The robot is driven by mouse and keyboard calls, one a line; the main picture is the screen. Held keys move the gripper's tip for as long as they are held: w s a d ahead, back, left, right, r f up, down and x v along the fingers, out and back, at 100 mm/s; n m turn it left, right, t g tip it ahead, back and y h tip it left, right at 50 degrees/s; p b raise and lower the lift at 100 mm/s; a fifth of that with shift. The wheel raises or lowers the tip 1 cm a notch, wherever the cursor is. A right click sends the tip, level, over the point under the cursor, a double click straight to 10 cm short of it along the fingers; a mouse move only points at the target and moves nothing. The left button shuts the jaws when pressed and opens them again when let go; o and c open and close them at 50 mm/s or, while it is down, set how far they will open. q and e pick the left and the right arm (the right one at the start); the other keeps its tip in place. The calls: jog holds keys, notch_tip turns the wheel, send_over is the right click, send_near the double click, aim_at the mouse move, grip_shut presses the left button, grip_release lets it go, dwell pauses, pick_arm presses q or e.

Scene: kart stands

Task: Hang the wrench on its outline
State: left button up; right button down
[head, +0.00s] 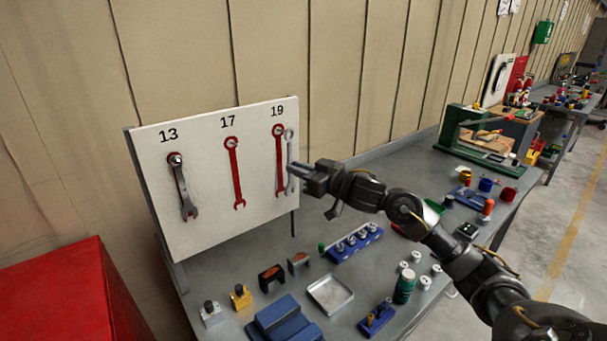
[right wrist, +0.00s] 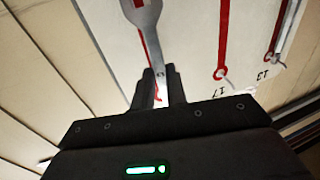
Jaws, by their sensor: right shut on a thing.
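A white board (head: 205,215) stands on the bench with red wrench outlines marked 13, 17 and 19. A silver wrench (head: 290,150) is upright in my right gripper (head: 294,170), just right of the red 19 outline (head: 279,150). The gripper is shut on its shaft. In the right wrist view the wrench (right wrist: 143,14) lies between the fingers (right wrist: 156,86), with red outline showing beside it. I cannot tell whether it touches the board. Another wrench (head: 182,187) hangs on the 13 outline. The 17 outline (head: 233,165) is bare. My left gripper is not in view.
On the bench below the board are a blue rack (head: 354,243), a metal tray (head: 330,294), a blue block (head: 283,318) and a green bottle (head: 404,286). A green machine (head: 450,135) stands farther right. A red cabinet (head: 60,300) is at the lower left.

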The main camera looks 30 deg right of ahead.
jog(key=w, duration=0.3)
jog(key=shift+w+a+f, duration=0.15)
jog(key=shift+w+a, duration=0.1)
dwell(0.9)
jog(key=c, duration=1.3)
grip_release()
jog(key=shift+c, duration=0.2)
